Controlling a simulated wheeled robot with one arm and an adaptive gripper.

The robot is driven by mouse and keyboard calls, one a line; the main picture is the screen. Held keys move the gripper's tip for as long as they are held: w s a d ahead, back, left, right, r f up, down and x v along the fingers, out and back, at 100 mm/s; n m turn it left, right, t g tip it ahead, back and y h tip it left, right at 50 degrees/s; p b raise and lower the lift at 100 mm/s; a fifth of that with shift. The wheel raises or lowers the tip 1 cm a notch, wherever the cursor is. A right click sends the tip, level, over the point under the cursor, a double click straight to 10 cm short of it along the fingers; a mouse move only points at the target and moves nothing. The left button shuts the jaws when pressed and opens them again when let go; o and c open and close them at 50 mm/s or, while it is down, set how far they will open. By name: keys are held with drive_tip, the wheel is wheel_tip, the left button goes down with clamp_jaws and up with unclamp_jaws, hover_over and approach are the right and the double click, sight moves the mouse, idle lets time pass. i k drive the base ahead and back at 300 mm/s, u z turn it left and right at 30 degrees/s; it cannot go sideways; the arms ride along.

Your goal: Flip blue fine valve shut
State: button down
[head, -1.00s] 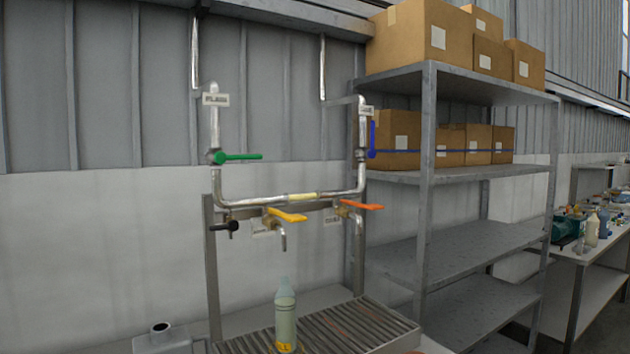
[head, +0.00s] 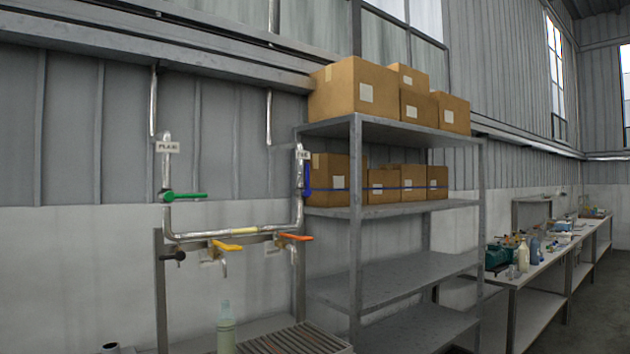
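The blue valve handle (head: 307,178) is at the right vertical pipe (head: 299,212) of the piping rig, beside the shelf's left edge. The handle looks upright, along the pipe. A partly readable label (head: 302,155) sits just above it. The green handle (head: 187,196) on the left pipe lies level, pointing right. A yellow handle (head: 228,245) and an orange handle (head: 296,237) sit lower, on the taps. My gripper is not in view.
A grey metal shelf (head: 356,235) with several cardboard boxes (head: 356,88) stands close to the right of the blue handle. A bottle (head: 226,330) stands below the taps beside a slatted grate (head: 290,343). A long workbench (head: 540,268) runs along the right.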

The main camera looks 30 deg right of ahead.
sight(308, 178)
drive_tip(key=z, duration=0.6)
drive_tip(key=i, duration=0.5)
drive_tip(key=z, duration=0.6)
drive_tip(key=i, duration=0.8)
drive_tip(key=u, duration=0.35)
drive_tip(key=k, duration=0.5)
drive_tip(key=z, duration=1.5)
drive_tip(key=i, duration=1.1)
drive_tip(key=u, duration=0.45)
